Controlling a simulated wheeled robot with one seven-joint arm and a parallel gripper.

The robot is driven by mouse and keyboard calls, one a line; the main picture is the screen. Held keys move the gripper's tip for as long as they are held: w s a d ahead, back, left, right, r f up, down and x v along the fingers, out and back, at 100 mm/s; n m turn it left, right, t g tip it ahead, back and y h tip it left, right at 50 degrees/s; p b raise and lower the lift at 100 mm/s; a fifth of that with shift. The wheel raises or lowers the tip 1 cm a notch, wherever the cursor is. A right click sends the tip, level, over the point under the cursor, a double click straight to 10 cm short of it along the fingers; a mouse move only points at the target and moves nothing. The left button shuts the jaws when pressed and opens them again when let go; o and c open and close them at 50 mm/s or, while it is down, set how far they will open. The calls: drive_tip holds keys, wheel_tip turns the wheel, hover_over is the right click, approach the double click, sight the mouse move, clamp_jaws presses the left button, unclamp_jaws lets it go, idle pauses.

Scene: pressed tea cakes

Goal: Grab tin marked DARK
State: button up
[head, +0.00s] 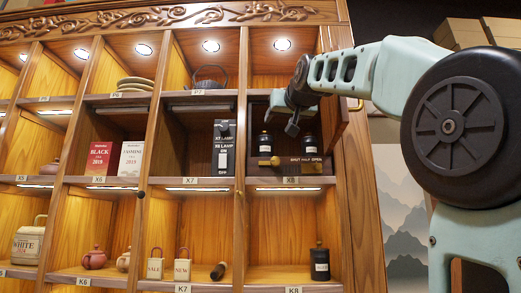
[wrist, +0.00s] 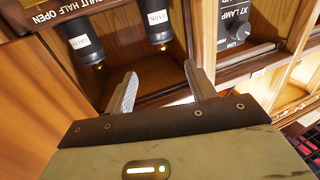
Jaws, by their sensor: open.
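Two black tins with white labels stand side by side in compartment X8. In the head view they are the left tin (head: 265,143) and the right tin (head: 309,143). The wrist view shows them upside down. There the tin nearer the lamp panel (wrist: 157,22) has a label that seems to read DARK, though it is small. The other tin's label (wrist: 80,42) is not legible. My gripper (head: 292,129) is in front of X8, between the tins in the picture. In the wrist view its fingers (wrist: 162,84) are apart and empty, short of the tins.
A black X7 LAMP / X6 LAMP box (head: 224,148) stands to the left. An open door (head: 345,133) is on the right. Another black tin (head: 320,262) stands in K8.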

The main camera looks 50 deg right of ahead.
drive_tip(key=p, duration=0.8)
approach(265, 134)
drive_tip(key=x, duration=0.2)
drive_tip(key=f+x, duration=0.1)
drive_tip(key=x, duration=0.2)
drive_tip(key=shift+w+d+f, duration=0.1)
drive_tip(key=shift+w+d, duration=0.05)
drive_tip(key=shift+w, duration=0.05)
drive_tip(key=shift+w+d+p, duration=0.25)
drive_tip(key=shift+w+p, duration=0.1)
drive_tip(key=shift+w, duration=0.1)
drive_tip(key=p+x, duration=0.3)
drive_tip(key=shift+w+d, duration=0.2)
drive_tip(key=shift+w, duration=0.15)
drive_tip(key=shift+w+d, duration=0.1)
drive_tip(key=shift+w, duration=0.1)
drive_tip(key=shift+c, duration=0.2)
drive_tip(key=c, duration=0.5)
drive_tip(key=shift+c, duration=0.5)
